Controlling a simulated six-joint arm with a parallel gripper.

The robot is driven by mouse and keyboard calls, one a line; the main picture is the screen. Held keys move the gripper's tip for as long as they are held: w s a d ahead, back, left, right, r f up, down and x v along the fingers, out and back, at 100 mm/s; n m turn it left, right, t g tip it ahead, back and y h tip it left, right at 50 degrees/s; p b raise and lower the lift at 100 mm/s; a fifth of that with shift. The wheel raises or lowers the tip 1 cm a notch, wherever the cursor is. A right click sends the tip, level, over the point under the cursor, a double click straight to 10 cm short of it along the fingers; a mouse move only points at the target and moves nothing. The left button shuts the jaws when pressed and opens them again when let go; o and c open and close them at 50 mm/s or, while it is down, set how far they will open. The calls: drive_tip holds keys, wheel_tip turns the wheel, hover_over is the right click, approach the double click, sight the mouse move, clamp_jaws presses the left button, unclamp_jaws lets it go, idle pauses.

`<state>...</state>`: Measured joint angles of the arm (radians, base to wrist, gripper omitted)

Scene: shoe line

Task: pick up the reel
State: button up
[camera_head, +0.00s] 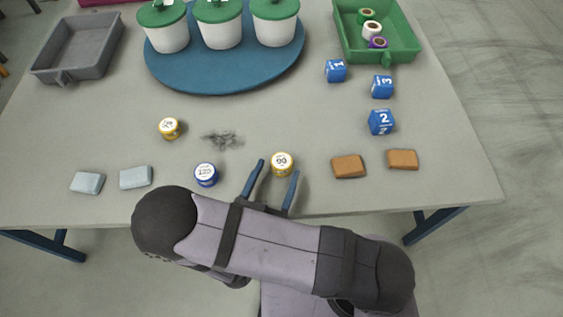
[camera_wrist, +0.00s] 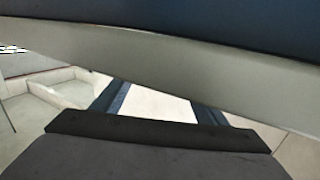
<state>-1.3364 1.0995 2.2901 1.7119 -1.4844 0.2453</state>
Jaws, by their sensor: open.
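Several small reels, green, white (camera_head: 372,30) and purple (camera_head: 378,43), lie in the green tray (camera_head: 399,55) at the back right in the head view. My gripper (camera_head: 279,167) is at the front of the table, far from that tray. Its blue fingers are apart, with a small yellow tin with a white top (camera_head: 282,161) at the fingertips; I cannot tell whether it lies between them or beneath. In the wrist view my fingers (camera_wrist: 160,100) are spread, and no reel shows there.
Blue numbered cubes (camera_head: 381,122) stand in front of the green tray. Brown blocks (camera_head: 348,167), a blue tin (camera_head: 206,175), another yellow tin (camera_head: 169,127) and pale blocks (camera_head: 135,177) lie along the front. White pots (camera_head: 220,34) stand on a blue oval mat (camera_head: 215,83). A grey tray (camera_head: 76,46) is back left.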

sight(278, 170)
drive_tip(key=shift+x, duration=2.35)
drive_tip(key=shift+f, duration=0.15)
drive_tip(key=c, duration=1.2)
